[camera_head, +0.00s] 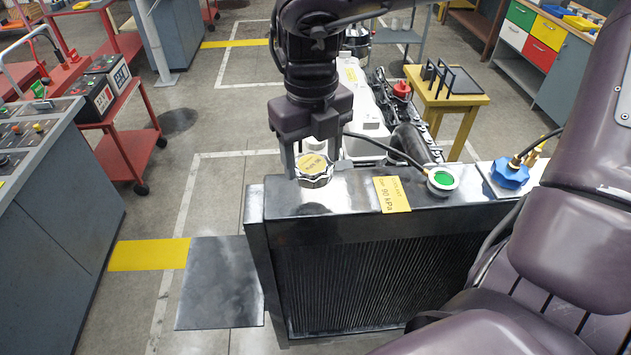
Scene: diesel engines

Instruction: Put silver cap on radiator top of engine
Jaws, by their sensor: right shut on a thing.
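The silver cap (316,182) has a ribbed metal rim and a yellow label on its top. It is at the left end of the black radiator top (345,195). My right gripper (312,162) points down from above and is shut on the cap, with fingers on both sides of it. Whether the cap touches the surface beneath is hard to tell. The round filler neck (443,180), with a silver rim and green inside, is open to the right of the cap, past a yellow 90 kPa label (391,194). My left gripper is not in view.
A blue cap with a brass fitting and hose (510,173) stands on the right of the radiator top. A thin black hose (395,150) runs to the neck. The engine (405,120) lies behind. A yellow stand (448,98) and red cart (128,150) flank it.

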